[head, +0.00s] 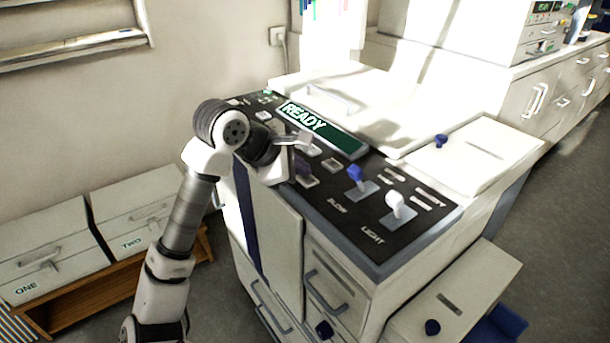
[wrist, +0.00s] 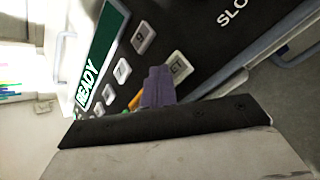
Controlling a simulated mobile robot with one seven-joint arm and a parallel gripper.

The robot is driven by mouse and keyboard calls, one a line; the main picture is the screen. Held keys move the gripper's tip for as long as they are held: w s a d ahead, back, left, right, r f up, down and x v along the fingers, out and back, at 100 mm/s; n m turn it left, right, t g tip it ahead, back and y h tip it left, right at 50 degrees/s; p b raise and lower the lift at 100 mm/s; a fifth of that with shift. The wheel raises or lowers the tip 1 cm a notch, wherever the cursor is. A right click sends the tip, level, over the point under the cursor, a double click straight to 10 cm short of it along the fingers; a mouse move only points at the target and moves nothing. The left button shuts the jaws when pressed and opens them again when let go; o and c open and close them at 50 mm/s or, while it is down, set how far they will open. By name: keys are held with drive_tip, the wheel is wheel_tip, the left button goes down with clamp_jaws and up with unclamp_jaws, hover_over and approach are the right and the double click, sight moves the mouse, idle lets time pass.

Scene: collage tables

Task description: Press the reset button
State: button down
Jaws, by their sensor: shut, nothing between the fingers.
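The control panel (head: 325,205) is a dark sloping top on a white cabinet, with a green display reading READY (head: 318,128). In the wrist view a pale square button (wrist: 180,67) shows the letters "ET"; the rest of its label is hidden behind my fingers. It appears to be the pale button (head: 308,181) just below my fingertips in the head view. My gripper (head: 305,167) is shut and empty, its purplish fingers pointing at the panel. It also shows in the wrist view (wrist: 157,78), overlapping the button's edge. I cannot tell whether the fingertips touch it.
Other pale buttons (wrist: 143,37) line the display. A blue lever (head: 356,174) and a white lever (head: 395,205) stand right of my gripper. A white box with a blue knob (head: 440,140) is at the right. Drawers marked ONE and TWO (head: 130,242) are at the left.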

sight(300, 179)
drive_tip(key=shift+r, duration=0.8)
drive_tip(key=shift+r, duration=0.1)
drive_tip(key=shift+r+p, duration=1.2)
drive_tip(key=shift+r, duration=1.2)
